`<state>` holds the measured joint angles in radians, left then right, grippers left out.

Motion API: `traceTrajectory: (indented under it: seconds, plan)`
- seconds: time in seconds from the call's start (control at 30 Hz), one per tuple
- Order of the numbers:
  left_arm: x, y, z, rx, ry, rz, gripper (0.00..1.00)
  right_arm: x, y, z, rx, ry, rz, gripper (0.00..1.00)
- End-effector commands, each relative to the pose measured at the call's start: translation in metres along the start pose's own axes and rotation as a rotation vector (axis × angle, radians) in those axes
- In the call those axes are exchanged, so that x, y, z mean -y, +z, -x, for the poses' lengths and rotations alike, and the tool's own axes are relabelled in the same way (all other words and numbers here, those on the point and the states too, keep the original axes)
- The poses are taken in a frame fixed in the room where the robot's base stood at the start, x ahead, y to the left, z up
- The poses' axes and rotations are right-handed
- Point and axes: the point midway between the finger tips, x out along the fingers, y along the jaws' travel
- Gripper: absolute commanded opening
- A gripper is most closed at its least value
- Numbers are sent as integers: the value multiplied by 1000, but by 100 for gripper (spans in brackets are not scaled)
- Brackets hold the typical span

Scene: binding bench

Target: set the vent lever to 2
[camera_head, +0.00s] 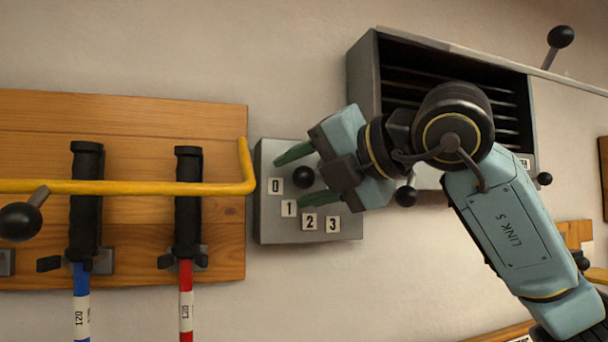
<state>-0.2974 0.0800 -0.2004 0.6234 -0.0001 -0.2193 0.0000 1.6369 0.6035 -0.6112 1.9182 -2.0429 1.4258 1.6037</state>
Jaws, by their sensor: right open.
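The vent lever's black ball knob (303,177) stands out from a grey wall box (270,227) marked 0, 1, 2 and 3. The knob shows just right of the 0 label (275,186) and above the 1 label (289,208). The 2 label (309,222) is below it, right of the 1. The lever's shaft and pivot are hidden behind my gripper. My right gripper (293,177) comes from the right, open, one green finger above the knob and one below it. I cannot see contact. My left gripper is out of view.
A yellow bar (120,187) crosses the wooden board (220,270) at left, its bent end close to the box. Two black-handled tools, blue (81,300) and red (186,300), hang behind it. A grey louvred vent (362,75) is behind my right arm.

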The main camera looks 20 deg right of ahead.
Motion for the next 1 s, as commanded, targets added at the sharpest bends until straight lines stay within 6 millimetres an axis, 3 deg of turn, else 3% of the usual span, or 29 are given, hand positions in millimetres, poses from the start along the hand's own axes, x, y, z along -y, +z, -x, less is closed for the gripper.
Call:
traceTrajectory:
  seconds: [0.07, 0.4, 0.73, 1.0]
  plan:
    - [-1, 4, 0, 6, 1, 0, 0, 0, 0, 0, 0, 0, 0, 48]
    - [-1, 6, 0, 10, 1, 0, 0, 0, 0, 0, -1, 0, 0, 6]
    - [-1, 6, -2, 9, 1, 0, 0, 3, -1, 0, -7, -29, 48, 6]
    - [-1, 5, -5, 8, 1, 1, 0, 12, -2, 1, -26, -124, 202, 6]
